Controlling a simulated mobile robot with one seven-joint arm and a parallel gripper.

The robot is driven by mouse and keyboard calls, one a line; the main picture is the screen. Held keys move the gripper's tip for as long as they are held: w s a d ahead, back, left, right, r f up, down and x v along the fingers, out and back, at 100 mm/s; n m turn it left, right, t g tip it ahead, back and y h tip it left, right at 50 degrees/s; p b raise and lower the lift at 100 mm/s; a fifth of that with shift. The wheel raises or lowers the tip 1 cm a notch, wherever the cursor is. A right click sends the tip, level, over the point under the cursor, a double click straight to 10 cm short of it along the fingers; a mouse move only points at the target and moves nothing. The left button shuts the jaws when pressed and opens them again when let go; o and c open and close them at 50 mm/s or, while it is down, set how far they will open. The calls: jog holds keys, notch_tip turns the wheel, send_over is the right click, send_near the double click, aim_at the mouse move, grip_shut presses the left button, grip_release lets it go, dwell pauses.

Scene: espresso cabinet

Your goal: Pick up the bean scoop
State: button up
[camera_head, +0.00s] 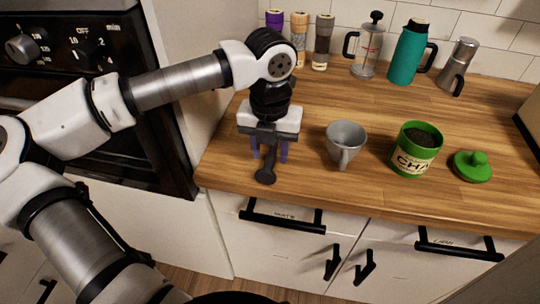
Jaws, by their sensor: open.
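The black bean scoop (266,177) lies on the wooden counter near its front left edge. Its round end points toward the front edge, and its handle runs back under my gripper. My gripper (270,156) points down over the scoop, with its two purplish fingers apart, one on each side of the handle. The gripper is open. The far end of the handle is hidden behind the gripper body, and I cannot tell whether the fingers touch the scoop or the counter.
A grey mug (346,138) stands close to the right of my gripper. Further right are a green canister with dark contents (414,152) and its green lid (473,166). A French press (367,50), teal flask (407,55) and moka pot (458,68) line the back. An oven (100,90) is left.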

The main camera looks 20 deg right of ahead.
jog(key=shift+f, duration=0.7)
grip_shut()
jog(key=shift+r, duration=0.15)
notch_tip(320, 180, up, 20)
jog(key=b, duration=0.2)
